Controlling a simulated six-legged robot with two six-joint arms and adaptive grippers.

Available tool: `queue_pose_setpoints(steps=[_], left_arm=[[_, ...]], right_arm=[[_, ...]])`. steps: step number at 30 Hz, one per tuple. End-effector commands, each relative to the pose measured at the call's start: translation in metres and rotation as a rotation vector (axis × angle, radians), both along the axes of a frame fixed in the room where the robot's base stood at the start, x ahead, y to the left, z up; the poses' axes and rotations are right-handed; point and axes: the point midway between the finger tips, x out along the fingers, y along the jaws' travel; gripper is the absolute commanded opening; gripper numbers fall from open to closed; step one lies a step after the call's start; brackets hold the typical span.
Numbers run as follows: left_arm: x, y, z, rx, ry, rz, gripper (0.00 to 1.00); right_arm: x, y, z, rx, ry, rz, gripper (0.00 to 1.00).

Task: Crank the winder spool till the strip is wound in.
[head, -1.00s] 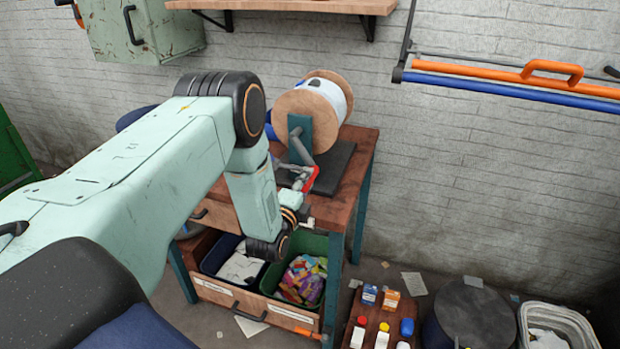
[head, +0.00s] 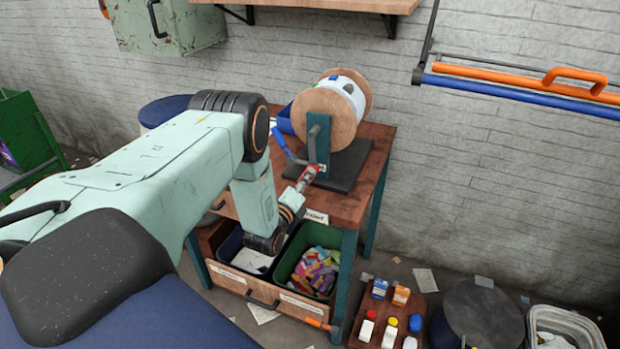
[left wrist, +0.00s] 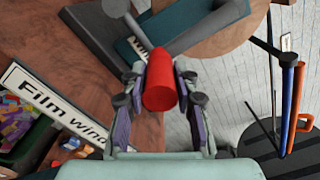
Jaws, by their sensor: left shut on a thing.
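The winder spool (head: 328,115) is a wooden-flanged reel with white material wound on it, held by a teal upright on a dark base plate (head: 345,168) on the wooden bench. A grey crank arm (head: 313,145) hangs down from its hub. My left gripper (head: 307,176) is at the low end of the crank, shut on the red crank handle (left wrist: 160,85), which lies between its fingers in the left wrist view. A blue rod-like piece (head: 284,145) shows left of the crank; I cannot tell whether it is the strip. My right gripper is not in view.
Bins with white pieces (head: 252,261) and coloured pieces (head: 316,268) sit in the bench's open drawer (head: 270,292). A "Film wind..." label (left wrist: 50,105) is on the bench front. A low stand with bottles (head: 388,318) and a dark drum (head: 480,320) stand at right.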

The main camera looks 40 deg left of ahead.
Motion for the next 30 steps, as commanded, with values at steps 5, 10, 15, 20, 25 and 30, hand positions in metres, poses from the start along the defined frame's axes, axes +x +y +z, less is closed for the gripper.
queue_pose_setpoints(steps=[5, 10, 15, 20, 25, 30], left_arm=[[-0.004, 0.011, -0.001, 0.084, 0.026, 0.004, 0.0], [-0.006, 0.02, 0.0, 0.168, 0.046, 0.005, 0.0], [-0.008, 0.028, 0.002, 0.25, 0.065, 0.004, 0.0], [-0.009, 0.035, 0.004, 0.322, 0.081, 0.004, 0.0], [-0.01, 0.042, 0.006, 0.386, 0.095, 0.004, 0.0], [-0.012, 0.047, 0.008, 0.434, 0.107, 0.005, 0.0]], right_arm=[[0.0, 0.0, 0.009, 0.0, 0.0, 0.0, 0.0], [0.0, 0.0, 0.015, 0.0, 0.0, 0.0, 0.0], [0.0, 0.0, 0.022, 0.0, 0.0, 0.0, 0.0], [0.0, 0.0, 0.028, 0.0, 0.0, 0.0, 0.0], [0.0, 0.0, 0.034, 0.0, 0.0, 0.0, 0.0], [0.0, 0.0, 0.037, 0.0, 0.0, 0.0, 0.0]])
